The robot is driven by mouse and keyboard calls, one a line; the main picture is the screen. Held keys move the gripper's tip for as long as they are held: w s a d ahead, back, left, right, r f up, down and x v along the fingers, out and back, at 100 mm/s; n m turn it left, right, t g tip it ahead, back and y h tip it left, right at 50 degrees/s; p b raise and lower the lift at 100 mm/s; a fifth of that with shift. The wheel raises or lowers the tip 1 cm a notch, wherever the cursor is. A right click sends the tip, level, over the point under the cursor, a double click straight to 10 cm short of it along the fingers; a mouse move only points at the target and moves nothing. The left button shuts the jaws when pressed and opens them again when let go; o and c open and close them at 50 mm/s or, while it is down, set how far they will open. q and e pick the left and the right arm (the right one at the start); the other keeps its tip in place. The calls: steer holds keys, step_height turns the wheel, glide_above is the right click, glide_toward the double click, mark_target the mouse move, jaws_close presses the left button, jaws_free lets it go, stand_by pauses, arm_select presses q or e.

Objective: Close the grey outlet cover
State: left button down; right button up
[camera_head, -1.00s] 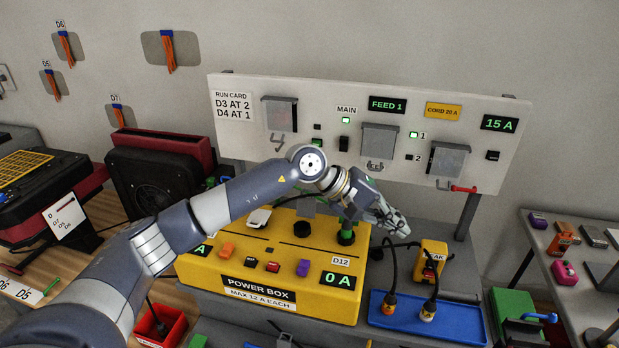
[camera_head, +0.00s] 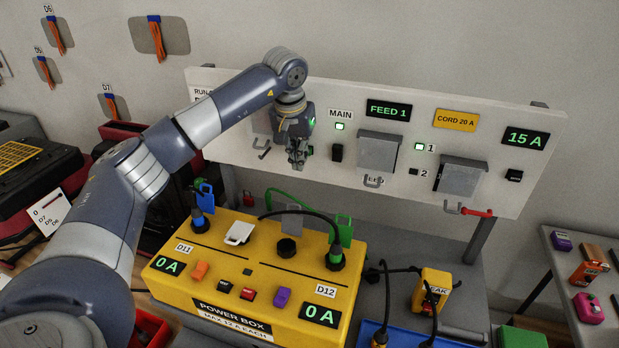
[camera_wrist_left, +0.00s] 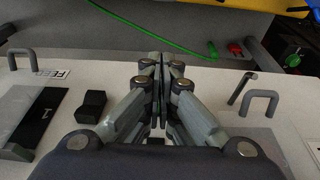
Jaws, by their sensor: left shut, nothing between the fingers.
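The grey outlet cover (camera_head: 292,217) stands upright, raised behind the black middle outlet (camera_head: 287,247) on the yellow power box (camera_head: 190,291). No plug sits in that outlet. My left gripper (camera_head: 298,160) is above and behind the box, in front of the white panel, left of the MAIN switch. It is shut and empty, well clear of the grey cover. In the left wrist view, its closed fingers (camera_wrist_left: 160,68) are in front of the panel. The grey cover is not clearly visible there. My right gripper is not in view.
Blue (camera_head: 205,193) and green (camera_head: 342,230) upright covers flank the grey one, by plugged outlets. A white cover (camera_head: 240,233) lies low. A black cord (camera_head: 300,213) from the green-ringed plug passes by the grey cover. Grey box covers (camera_head: 379,152) with handles project from the panel.

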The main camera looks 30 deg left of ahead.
arm_select(q)
steer(key=p, duration=0.5)
glide_above(293, 219)
steer(key=w+a, duration=0.2)
steer(key=w, duration=0.2)
step_height(293, 219, down, 9)
steer(key=shift+d, duration=0.15)
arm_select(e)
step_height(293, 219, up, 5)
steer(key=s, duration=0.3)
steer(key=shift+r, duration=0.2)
arm_select(q)
steer(key=shift+w, duration=0.1)
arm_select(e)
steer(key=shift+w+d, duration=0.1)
